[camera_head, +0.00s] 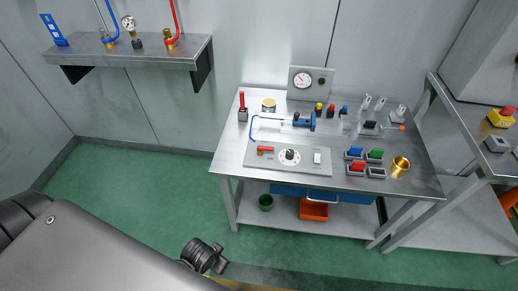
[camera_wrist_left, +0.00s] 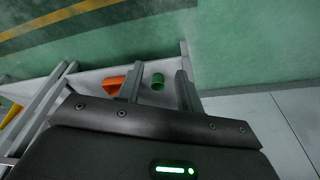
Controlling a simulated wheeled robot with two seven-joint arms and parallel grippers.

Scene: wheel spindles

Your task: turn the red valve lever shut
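A red lever (camera_head: 265,149) lies across the left part of a grey panel (camera_head: 300,169) on the steel table, with a small brass-coloured piece at its left end. It looks roughly level along the panel; whether its valve is open or shut I cannot tell. In the left wrist view my left gripper (camera_wrist_left: 160,76) has its two fingers apart with nothing between them, above the floor and the lower shelf. The lever is not seen in that view. A dark part of mine shows low in the head view, well short of the table. My right gripper is not in view.
The panel also has a round dial (camera_head: 289,157) and a white switch (camera_head: 317,157). Floor before the table is clear.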

